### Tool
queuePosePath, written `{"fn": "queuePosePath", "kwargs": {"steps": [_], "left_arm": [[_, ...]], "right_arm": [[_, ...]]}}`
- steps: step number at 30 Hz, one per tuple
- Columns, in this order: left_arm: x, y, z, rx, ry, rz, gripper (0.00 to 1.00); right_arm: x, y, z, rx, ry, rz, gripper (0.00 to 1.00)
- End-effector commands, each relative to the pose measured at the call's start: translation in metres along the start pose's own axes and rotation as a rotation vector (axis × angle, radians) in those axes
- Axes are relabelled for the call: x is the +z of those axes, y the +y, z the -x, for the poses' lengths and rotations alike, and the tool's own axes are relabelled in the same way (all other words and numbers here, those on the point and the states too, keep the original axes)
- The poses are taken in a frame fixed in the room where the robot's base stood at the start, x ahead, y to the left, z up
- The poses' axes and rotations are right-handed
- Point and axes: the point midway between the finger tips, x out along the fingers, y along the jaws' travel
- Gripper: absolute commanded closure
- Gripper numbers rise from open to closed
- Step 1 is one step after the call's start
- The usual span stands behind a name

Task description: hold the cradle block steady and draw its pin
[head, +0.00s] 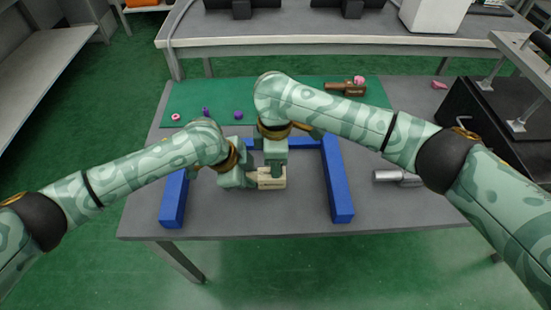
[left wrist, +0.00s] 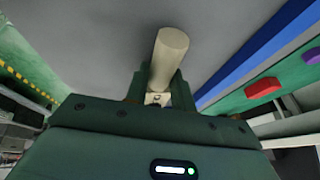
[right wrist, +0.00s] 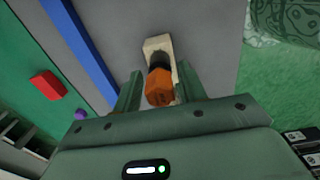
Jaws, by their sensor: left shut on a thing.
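The cream cradle block (head: 270,182) sits on the grey table inside the blue frame. My left gripper (left wrist: 160,92) reaches it from the left and is shut on it; a cream cylinder-shaped part (left wrist: 172,48) stands out beyond the fingers. My right gripper (right wrist: 158,85) comes down over the block from above. In the right wrist view an orange faceted pin head (right wrist: 160,90) with a dark collar is between its open fingers, in front of the cream block (right wrist: 158,45). A gap shows beside the left finger. The pin is hidden in the head view.
A blue three-sided frame (head: 337,185) surrounds the work area, open toward the front. A silver cylinder (head: 390,176) lies to the right. On the green mat are a pink ring (head: 176,117), a purple ball (head: 238,115) and a brown tool (head: 345,88).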

Motion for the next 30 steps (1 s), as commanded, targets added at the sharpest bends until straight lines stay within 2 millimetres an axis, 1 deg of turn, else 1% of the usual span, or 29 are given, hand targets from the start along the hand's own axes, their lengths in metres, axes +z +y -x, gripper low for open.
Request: {"fn": "queuePosePath", "kwargs": {"steps": [1,2,3,4,5,6,8,9,30], "left_arm": [[0.0006,0.0003,-0.0004,0.001,-0.001,0.0,1.0],[0.0007,0.0003,-0.0004,0.001,-0.001,0.0,1.0],[0.0006,0.0003,-0.0004,0.001,-0.001,0.0,1.0],[0.0006,0.0003,-0.0004,0.001,-0.001,0.0,1.0],[0.0006,0.0003,-0.0004,0.001,-0.001,0.0,1.0],[0.0006,0.0004,-0.0004,0.001,-0.001,0.0,1.0],[0.0006,0.0004,-0.0004,0.001,-0.001,0.0,1.0],[0.0006,0.0004,-0.0004,0.001,-0.001,0.0,1.0],[0.0008,0.0009,-0.0007,0.002,-0.002,0.0,1.0]], "right_arm": [[-0.0001,0.0,0.0001,0.0,0.0,0.0,0.73],[-0.0001,0.0,0.0001,0.0,0.0,0.0,0.81],[-0.0001,0.0001,0.0002,0.0,0.0,0.0,0.93],[-0.0001,0.0001,0.0002,0.0,0.0,0.0,0.99],[-0.0001,0.0001,0.0002,0.0,0.0,0.0,0.99],[-0.0001,0.0001,0.0003,0.001,0.0,0.0,0.8],[-0.0001,0.0002,0.0004,0.001,0.0,0.0,0.96],[-0.0001,0.0002,0.0004,0.001,0.0,0.0,1.0],[-0.0006,0.0007,0.0091,0.002,0.002,0.0,1.0]]}}
